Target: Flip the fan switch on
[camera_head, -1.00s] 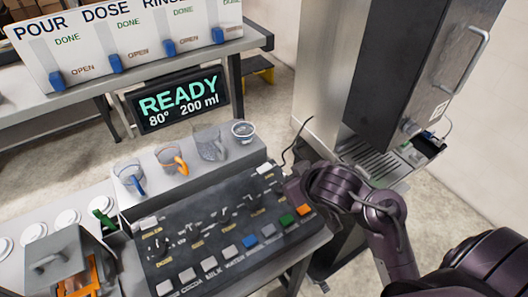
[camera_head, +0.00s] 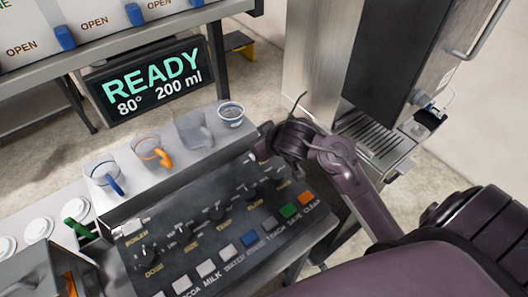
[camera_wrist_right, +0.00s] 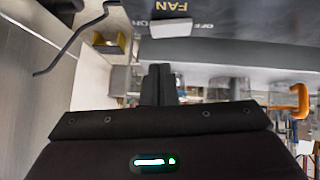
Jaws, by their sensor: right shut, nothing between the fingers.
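The fan switch (camera_wrist_right: 171,27) is a white rocker on the dark control panel (camera_head: 197,257). In the right wrist view it shows near the top, with an upside-down FAN label and OFF printed by its side. My right gripper's shut, empty fingers (camera_wrist_right: 161,84) appear just below the switch in that picture, with a gap between them; whether they touch in depth I cannot tell. In the head view my right gripper (camera_head: 260,150) is at the panel's far right corner and hides the fan switch. My left gripper is not in view.
Several cups, among them an orange-handled mug (camera_head: 152,151), stand on a ledge behind the panel. A READY display (camera_head: 155,83) is beyond. A tall machine (camera_head: 385,60) with a drip tray stands right. Knobs and coloured buttons cover the panel.

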